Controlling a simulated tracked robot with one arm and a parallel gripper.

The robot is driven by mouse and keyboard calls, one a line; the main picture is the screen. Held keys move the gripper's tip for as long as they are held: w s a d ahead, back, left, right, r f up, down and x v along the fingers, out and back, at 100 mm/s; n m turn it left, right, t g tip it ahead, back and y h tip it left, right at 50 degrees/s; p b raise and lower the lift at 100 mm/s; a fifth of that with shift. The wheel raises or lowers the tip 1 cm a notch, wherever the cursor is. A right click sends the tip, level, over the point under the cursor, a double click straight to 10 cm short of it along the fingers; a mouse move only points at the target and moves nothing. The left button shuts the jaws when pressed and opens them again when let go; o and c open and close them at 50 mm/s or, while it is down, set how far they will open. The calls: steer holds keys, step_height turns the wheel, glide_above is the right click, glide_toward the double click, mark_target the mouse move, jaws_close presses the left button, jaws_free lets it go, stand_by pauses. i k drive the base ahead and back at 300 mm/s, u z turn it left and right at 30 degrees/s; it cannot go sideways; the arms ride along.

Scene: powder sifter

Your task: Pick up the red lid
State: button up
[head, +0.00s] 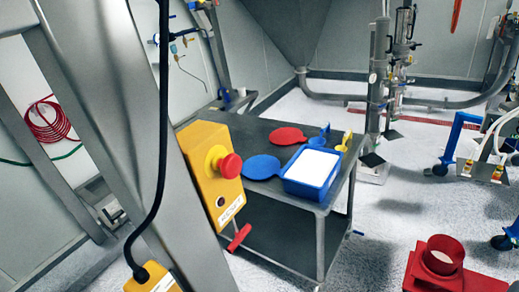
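A flat round red lid (287,136) with a short tab lies on the dark grey table (262,212), toward its back edge. It is behind a similar blue lid (261,166) and to the left of a small blue item (321,136). Nothing visibly covers the red lid. My gripper is not in view, so its position relative to the lid and its opening do not show.
A blue tray (312,171) of white material and a yellow item (345,142) are on the table. A grey post with a yellow red-button box (212,173) stands at the near left, partly hiding the table. Red equipment (436,263) stands lower right. Open floor lies right of the table.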

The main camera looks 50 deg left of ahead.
mark_target(284, 136)
steer(key=k, duration=0.55)
steer(key=u, duration=2.35)
steer(key=i, duration=4.1)
steer(key=z, duration=1.35)
